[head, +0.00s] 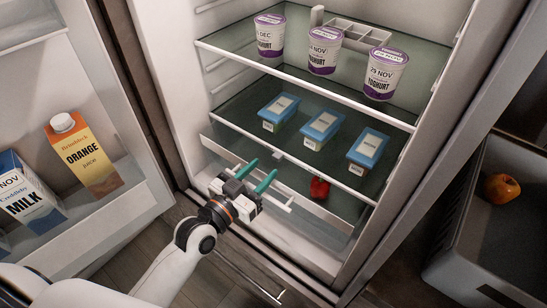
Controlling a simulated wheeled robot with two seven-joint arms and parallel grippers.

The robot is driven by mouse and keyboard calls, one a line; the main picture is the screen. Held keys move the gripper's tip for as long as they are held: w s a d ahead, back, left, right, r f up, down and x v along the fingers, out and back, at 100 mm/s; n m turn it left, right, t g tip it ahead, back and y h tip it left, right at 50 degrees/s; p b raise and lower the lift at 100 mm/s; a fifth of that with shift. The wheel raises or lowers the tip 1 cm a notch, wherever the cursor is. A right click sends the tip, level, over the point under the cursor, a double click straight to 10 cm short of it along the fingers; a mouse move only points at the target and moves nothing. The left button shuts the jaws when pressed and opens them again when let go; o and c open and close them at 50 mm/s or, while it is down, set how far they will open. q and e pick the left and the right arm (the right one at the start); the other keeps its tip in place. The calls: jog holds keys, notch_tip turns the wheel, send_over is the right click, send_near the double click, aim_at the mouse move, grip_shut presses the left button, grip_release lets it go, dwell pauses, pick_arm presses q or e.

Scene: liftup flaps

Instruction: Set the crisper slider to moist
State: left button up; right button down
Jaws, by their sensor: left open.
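The crisper (335,218) is at the bottom of the open fridge, under the lowest glass shelf. A small pale tab (278,156), which looks like the slider, sits just below that shelf's front edge; its markings are too small to read. My left gripper (262,169) is open and empty in front of the crisper. Its two green fingers point up and right toward the tab, slightly below it and apparently apart from it. The gripper hides part of the crisper front. My right gripper is out of view.
A red item (319,188) shows in the crisper. Blue-lidded tubs (322,125) stand on the shelf above, yoghurts (323,50) higher up. The open door at left holds juice (83,155) and milk (27,190). A grey bin (480,245) with a round fruit (502,188) is at right.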

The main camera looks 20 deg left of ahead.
aim_at(275, 158)
pick_arm(q)
jog(key=x, duration=0.5)
jog(key=shift+w, duration=0.1)
grip_shut()
